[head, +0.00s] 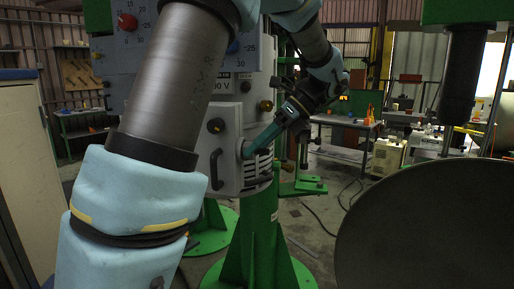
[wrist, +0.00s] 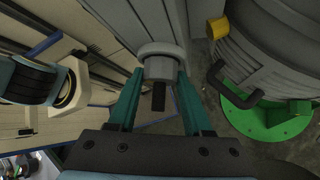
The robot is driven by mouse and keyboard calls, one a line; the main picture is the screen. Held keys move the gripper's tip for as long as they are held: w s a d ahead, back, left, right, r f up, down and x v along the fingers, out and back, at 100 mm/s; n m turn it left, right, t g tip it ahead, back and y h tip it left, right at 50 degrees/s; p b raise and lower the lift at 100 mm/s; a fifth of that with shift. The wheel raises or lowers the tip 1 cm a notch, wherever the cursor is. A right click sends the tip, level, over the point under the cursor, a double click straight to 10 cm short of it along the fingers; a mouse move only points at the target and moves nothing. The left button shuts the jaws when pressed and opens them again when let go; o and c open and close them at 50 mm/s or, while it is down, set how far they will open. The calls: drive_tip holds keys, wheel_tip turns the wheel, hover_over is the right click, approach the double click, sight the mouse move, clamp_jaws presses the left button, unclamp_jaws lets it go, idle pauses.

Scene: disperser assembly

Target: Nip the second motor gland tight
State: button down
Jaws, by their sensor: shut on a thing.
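The motor gland (wrist: 160,66) is a grey round fitting with a wider collar against a grey housing, seen in the wrist view. A short black piece (wrist: 158,97) sticks out of its near end, between the fingers. My gripper (wrist: 161,76) has its two teal fingers shut on the gland, one on each side. In the head view my gripper (head: 250,147) reaches from the upper right to the side of the grey motor box (head: 228,150). The fingers cover most of the gland there. I cannot tell a second gland apart in either view.
A yellow knob (wrist: 218,27) and another black handle (wrist: 232,85) are right of my gripper in the wrist view. A large dark round plate (head: 430,230) fills the lower right.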

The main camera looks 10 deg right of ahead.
drive_tip(key=shift+w+f+m+g+y, duration=0.1)
drive_tip(key=shift+m+g+y, duration=0.5)
drive_tip(key=shift+g, duration=0.5)
drive_tip(key=shift+c, duration=1.6)
unclamp_jaws()
